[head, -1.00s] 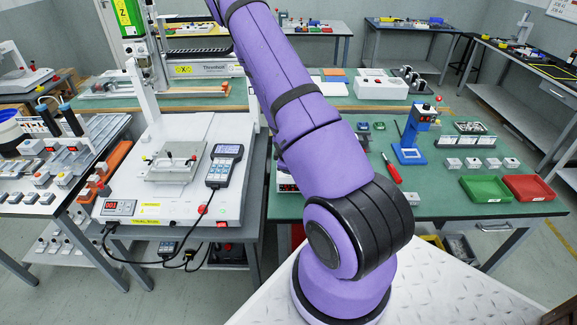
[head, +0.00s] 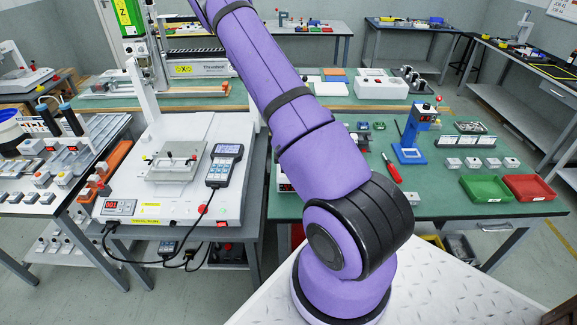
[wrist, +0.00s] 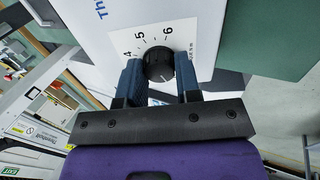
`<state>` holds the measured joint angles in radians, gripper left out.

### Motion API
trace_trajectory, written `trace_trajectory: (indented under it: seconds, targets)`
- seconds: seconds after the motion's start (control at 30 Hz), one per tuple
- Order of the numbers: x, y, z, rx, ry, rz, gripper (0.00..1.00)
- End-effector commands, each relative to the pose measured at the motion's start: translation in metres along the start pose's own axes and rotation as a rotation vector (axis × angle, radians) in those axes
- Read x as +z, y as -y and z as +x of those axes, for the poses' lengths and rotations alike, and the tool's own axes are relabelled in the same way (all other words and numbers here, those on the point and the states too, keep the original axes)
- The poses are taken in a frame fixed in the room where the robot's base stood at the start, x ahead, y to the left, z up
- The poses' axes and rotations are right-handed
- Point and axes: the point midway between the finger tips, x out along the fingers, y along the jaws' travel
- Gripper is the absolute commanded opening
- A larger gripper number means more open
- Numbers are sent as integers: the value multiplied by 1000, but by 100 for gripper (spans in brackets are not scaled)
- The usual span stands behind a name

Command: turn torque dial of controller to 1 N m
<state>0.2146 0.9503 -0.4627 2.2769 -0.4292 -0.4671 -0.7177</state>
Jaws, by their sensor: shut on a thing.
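The torque dial (wrist: 158,62) is a round black knob on a white panel (wrist: 98,32) in the wrist view. A printed scale beside it shows 4, 5 and 6; the lower numbers are hidden behind my gripper. A pale mark shows faintly on the knob's lower side, but I cannot read its setting. My gripper (wrist: 158,76) is shut on the dial, with one blue finger on each side. In the head view, my arm rises out of the top of the picture, and neither gripper nor dial shows.
Blue lettering beginning "Th" (wrist: 100,8) is on the panel. In the head view, a white screwdriving stand (head: 170,185) with a handheld keypad (head: 224,165) is at left. A green-topped bench (head: 440,185) with red and green trays is at right.

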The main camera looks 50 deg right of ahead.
Motion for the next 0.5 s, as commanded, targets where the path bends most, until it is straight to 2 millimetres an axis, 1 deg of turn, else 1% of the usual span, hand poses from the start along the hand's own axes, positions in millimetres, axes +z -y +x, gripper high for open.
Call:
trace_trajectory:
  seconds: [0.07, 0.1, 0.2, 0.5]
  targets:
    - [0, 0, 0, 0, 0, -1, 7]
    - [0, 0, 0, 0, 0, -1, 36]
    - [0, 0, 0, 0, 0, 0, 57]
    - [0, 0, -1, 0, 0, 0, 57]
